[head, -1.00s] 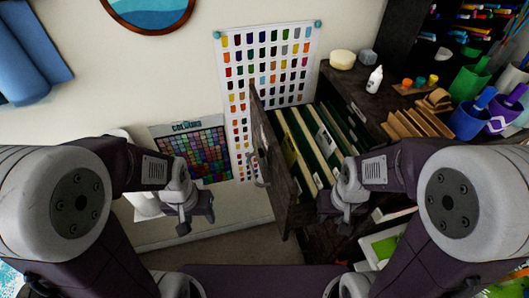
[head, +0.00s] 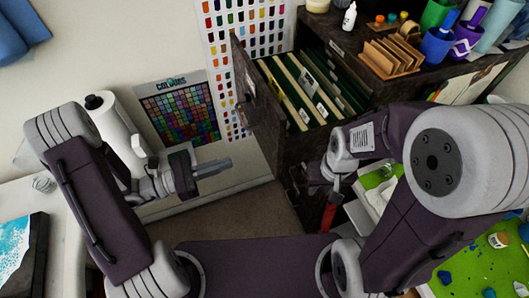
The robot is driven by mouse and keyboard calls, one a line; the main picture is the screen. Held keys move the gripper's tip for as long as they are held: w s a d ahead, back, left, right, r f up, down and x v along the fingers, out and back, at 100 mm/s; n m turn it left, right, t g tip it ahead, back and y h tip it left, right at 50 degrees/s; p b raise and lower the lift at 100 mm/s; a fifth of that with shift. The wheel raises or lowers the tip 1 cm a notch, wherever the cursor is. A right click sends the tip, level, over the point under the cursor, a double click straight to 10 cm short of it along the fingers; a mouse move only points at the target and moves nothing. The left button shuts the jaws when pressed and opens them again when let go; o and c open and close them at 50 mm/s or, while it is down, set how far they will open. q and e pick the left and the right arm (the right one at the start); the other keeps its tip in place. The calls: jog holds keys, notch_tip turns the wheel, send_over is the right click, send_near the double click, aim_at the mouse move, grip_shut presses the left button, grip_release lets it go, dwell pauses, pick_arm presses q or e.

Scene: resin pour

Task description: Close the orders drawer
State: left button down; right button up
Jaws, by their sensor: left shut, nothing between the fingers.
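The orders drawer (head: 316,137) stands pulled out of the dark wooden cabinet, with hanging files (head: 290,88) inside. Its dark front panel (head: 256,80) faces left, with a metal handle on it. My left gripper (head: 228,163) is shut and empty. It points right in the picture, left of and below the drawer front, and appears apart from it. My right gripper (head: 312,186) is below the drawer's near side in the picture. Its fingers are small and dark against the cabinet, so I cannot tell their opening or whether they touch anything.
The cabinet top (head: 350,70) carries a white bottle (head: 349,17), a wooden rack (head: 390,55) and cups of tools. A colour chart (head: 180,112) leans at the wall, with a white cylinder (head: 112,130) beside it. Floor shows below the drawer front.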

pick_arm(q)
jog(key=p, duration=0.2)
send_near(274, 149)
jog(key=p+x, duration=0.1)
jog(key=x, duration=0.5)
jog(key=shift+r, duration=0.15)
jog(key=shift+d, duration=0.4)
jog(key=shift+w, duration=0.1)
jog(key=shift+d, duration=0.1)
